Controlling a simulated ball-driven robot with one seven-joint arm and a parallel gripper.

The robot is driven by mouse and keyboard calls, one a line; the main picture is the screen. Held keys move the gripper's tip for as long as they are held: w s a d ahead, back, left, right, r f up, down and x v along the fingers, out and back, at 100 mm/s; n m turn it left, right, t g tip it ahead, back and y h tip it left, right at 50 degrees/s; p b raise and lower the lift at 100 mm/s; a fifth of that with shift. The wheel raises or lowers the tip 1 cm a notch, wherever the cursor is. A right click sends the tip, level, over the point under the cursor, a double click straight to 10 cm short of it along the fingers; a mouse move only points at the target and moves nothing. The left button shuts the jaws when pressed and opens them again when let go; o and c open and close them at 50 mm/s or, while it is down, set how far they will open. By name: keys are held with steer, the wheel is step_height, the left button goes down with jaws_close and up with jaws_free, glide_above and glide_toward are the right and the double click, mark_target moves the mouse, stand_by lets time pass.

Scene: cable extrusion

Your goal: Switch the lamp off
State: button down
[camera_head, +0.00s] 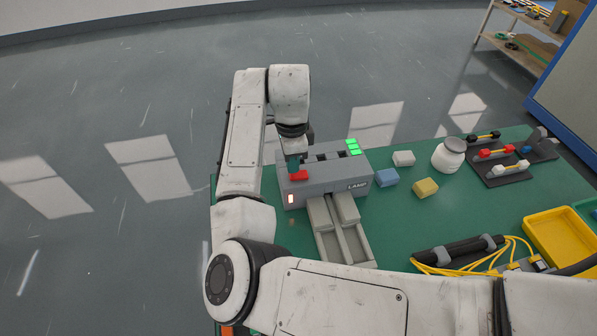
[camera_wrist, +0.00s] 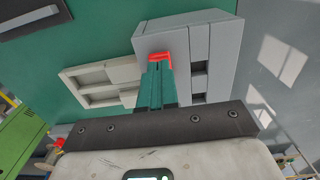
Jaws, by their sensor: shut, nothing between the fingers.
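The lamp is a grey box (camera_head: 325,181) marked "LAMP" on the green table, left of the table's middle.
A light grey two-channel tray (camera_head: 345,240) adjoins the lamp box in front. Blue (camera_head: 387,177), yellow (camera_head: 426,188) and white (camera_head: 404,158) blocks and a white jar (camera_head: 449,156) stand to the right. Black cable holders (camera_head: 497,152), yellow cables (camera_head: 480,262) and a yellow bin (camera_head: 560,240) lie farther right.

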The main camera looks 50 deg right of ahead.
steer(key=shift+f+b, duration=0.5)
steer(key=shift+f, duration=0.5)
stand_by(0.7)
steer(key=shift+r+p, duration=3.1)
steer(key=shift+r, duration=0.45)
